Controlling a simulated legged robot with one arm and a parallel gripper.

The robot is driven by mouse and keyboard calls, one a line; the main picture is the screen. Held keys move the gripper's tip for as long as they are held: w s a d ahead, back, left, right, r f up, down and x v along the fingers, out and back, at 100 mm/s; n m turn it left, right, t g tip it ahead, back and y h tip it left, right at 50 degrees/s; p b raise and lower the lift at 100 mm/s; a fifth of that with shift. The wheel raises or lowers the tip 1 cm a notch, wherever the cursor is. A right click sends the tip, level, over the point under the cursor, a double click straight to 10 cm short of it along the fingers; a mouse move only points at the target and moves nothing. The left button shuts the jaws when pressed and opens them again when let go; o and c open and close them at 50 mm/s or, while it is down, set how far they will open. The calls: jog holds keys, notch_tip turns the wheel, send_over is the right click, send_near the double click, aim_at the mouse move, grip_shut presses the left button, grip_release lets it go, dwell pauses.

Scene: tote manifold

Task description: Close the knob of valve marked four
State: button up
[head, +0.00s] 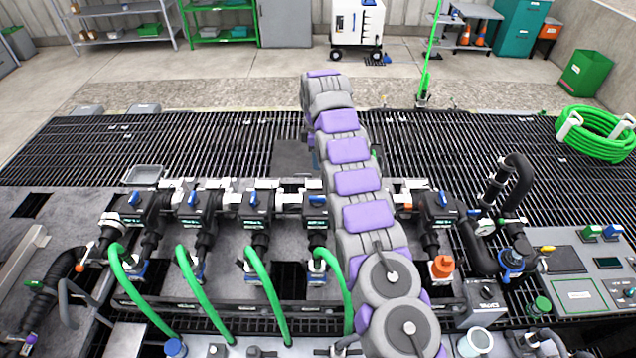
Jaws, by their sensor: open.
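A row of black valves with blue knobs runs across the manifold. From left they show a first knob (134,198), a second knob (193,198), a third knob (253,198) and a fourth knob (312,198), just left of my arm. Another blue knob (443,198) is right of my arm. The part of the row behind my arm is hidden. The valve markings are too small to read, so I cannot confirm which is marked four. My purple and grey arm reaches from the bottom up past the row; my gripper cannot be made out.
Green hoses (265,290) curve down from the valves at the front. An orange cap (442,266) and black pipes (515,180) stand on the right, beside a control panel (585,290). Dark floor grating (220,135) lies open behind the manifold. A coiled green hose (597,135) is far right.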

jog(key=b, duration=0.6)
send_over(317, 196)
notch_tip(317, 196, down, 7)
jog(key=shift+s+f+b, duration=0.15)
jog(key=shift+f+b, duration=0.3)
jog(key=shift+f, duration=0.7)
notch_tip(317, 196, down, 8)
jog(key=shift+f+b, duration=0.25)
jog(key=shift+b, duration=0.5)
grip_shut()
